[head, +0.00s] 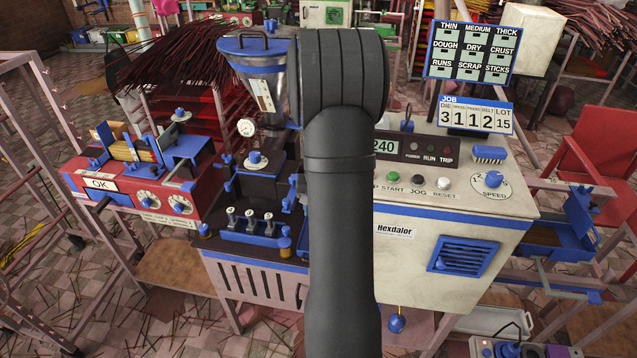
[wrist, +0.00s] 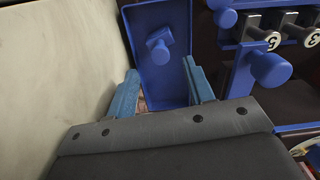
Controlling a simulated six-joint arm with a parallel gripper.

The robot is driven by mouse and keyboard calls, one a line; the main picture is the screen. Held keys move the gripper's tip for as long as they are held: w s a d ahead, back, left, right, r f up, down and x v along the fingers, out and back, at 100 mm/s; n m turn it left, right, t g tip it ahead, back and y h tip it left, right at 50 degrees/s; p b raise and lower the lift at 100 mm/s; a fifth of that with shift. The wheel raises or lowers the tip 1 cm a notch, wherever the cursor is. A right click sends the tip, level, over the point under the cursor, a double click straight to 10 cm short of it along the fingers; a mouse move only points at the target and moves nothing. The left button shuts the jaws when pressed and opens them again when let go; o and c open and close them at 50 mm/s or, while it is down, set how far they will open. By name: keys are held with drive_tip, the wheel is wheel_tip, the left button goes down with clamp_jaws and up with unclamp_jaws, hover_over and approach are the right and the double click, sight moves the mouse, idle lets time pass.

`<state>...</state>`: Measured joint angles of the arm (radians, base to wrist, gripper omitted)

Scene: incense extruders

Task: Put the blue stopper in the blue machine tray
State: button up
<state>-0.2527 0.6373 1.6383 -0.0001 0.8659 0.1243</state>
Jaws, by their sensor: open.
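In the wrist view, a blue tray (wrist: 178,18) stretches away just beyond my gripper (wrist: 163,78). A small blue stopper (wrist: 159,46) with a knobbed end sits inside the tray's walls, towards the left side. My gripper's two blue fingers are spread apart at the tray's near end, with nothing held between them. The stopper lies beyond the fingertips, apart from them. In the head view, my arm hides my gripper, the stopper and most of the tray.
A cream machine cabinet (head: 455,195) stands right of my arm; its wall (wrist: 55,65) flanks the tray on the left in the wrist view. A red machine (head: 130,188) is further left in the head view.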

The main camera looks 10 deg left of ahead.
wheel_tip(320, 180, up, 11)
drive_tip(key=shift+f, duration=0.15)
drive_tip(key=shift+f, duration=0.1)
wheel_tip(320, 180, down, 17)
drive_tip(key=shift+f, duration=0.1)
idle(0.8)
